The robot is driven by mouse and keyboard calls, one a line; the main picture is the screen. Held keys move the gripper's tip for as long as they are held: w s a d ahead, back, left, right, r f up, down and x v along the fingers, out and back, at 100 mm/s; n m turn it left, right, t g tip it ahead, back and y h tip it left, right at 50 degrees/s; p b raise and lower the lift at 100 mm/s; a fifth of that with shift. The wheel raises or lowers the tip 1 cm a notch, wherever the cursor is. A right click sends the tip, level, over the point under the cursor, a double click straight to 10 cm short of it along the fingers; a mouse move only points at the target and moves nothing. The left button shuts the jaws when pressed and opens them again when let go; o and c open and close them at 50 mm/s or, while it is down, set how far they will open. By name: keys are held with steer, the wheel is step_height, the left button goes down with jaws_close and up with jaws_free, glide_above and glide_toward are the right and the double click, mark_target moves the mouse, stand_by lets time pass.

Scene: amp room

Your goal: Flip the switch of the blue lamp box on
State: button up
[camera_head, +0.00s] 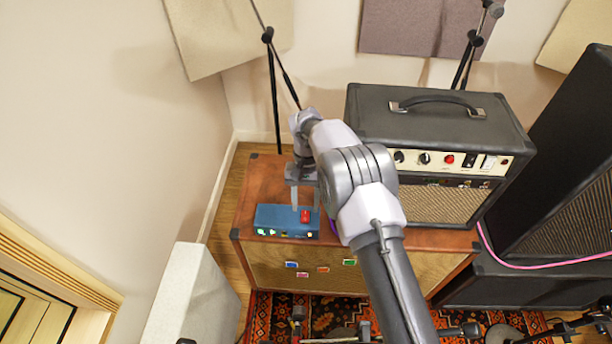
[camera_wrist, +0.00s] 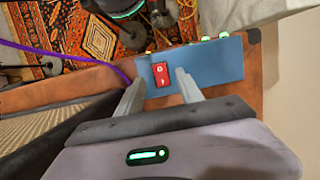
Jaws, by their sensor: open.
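The blue lamp box (camera_head: 273,221) sits on the left front part of the brown cabinet top. It has a red rocker switch (camera_head: 305,216) near its right end and small lit lamps along its front edge. In the wrist view the blue box (camera_wrist: 214,62) lies beyond the fingers, with its red switch (camera_wrist: 161,74) between and ahead of the fingertips. My gripper (camera_head: 306,207) points down over the switch end of the box. In the wrist view my gripper (camera_wrist: 158,80) is open and empty, a finger on each side of the switch. I cannot tell whether the fingers touch the box.
A black amplifier (camera_head: 440,112) with knobs and a handle stands on the cabinet (camera_head: 263,175), right of my arm. A purple cable (camera_wrist: 60,55) runs close to the box. Tall black speakers (camera_head: 565,190) stand at right, and a pale block (camera_head: 190,300) stands at lower left.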

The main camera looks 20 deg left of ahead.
steer(key=d+p+v, duration=0.1)
steer(key=p+v, duration=0.3)
steer(key=v, duration=1)
steer(key=shift+a, duration=0.45)
steer(key=shift+s, duration=0.15)
